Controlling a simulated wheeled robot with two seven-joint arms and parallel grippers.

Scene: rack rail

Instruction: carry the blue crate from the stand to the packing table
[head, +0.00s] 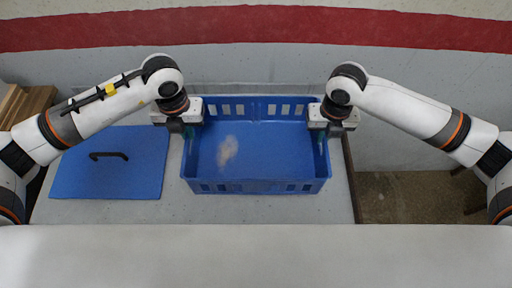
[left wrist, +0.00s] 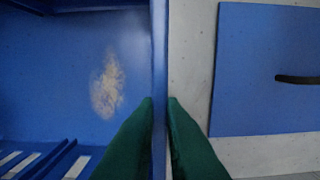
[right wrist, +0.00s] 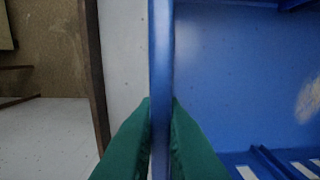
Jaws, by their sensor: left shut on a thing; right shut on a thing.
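The blue crate (head: 258,187) is open-topped, with slotted walls and a pale worn patch on its floor. It appears upright over a light grey surface (head: 105,211); I cannot tell whether it rests on it or hangs just above. My left gripper (head: 187,129) is shut on the crate's left wall, its green fingers (left wrist: 160,125) on either side of the rim. My right gripper (head: 324,131) is shut on the right wall in the same way, and its green fingers show in the right wrist view (right wrist: 161,125). The crate looks empty.
A flat blue panel or lid (head: 110,178) with a black handle (head: 108,155) lies left of the crate. A grey wall with a red stripe (head: 256,27) stands behind. Brown boards (head: 22,104) are at the far left. Brown floor (head: 405,197) shows right of the surface's edge.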

